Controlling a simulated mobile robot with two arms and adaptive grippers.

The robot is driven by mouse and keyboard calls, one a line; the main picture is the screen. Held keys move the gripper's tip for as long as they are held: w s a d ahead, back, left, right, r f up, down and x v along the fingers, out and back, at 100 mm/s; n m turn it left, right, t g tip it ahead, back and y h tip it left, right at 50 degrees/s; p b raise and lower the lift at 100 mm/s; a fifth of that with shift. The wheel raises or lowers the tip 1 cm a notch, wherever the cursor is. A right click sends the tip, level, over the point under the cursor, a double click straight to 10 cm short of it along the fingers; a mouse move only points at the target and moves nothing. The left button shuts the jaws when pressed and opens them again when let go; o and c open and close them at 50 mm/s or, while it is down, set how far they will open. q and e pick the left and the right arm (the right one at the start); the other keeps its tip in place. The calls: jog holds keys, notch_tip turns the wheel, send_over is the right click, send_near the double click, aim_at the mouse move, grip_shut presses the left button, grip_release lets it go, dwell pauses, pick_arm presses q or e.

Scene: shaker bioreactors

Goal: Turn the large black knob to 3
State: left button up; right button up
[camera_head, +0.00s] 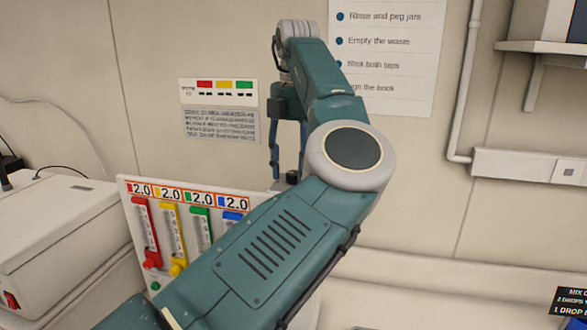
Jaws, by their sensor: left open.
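My left arm reaches up across the middle of the view, and its gripper (287,176) hangs fingers down above the panel's upper right. The fingers stand apart. A small dark part (293,177) shows between the fingertips; I cannot tell whether it is the large black knob or whether the fingers touch it. No numbered dial shows, and my arm hides much of that area. The white panel (127,187) has red, yellow, green and blue labels reading 2.0 over slider-like gauges. My right gripper is out of view.
A beige box (60,225) with a red switch stands at the left. Signs (219,126) and a checklist (388,50) hang on the wall. A pipe (465,80) and a shelf (545,46) are at the right. The ledge (420,290) at lower right looks largely clear.

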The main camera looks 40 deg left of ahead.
pick_arm(q)
jog(key=shift+f, duration=0.1)
jog(key=shift+c, duration=0.5)
jog(key=shift+w, duration=0.1)
jog(key=c, duration=1.1)
jog(key=shift+o, duration=0.2)
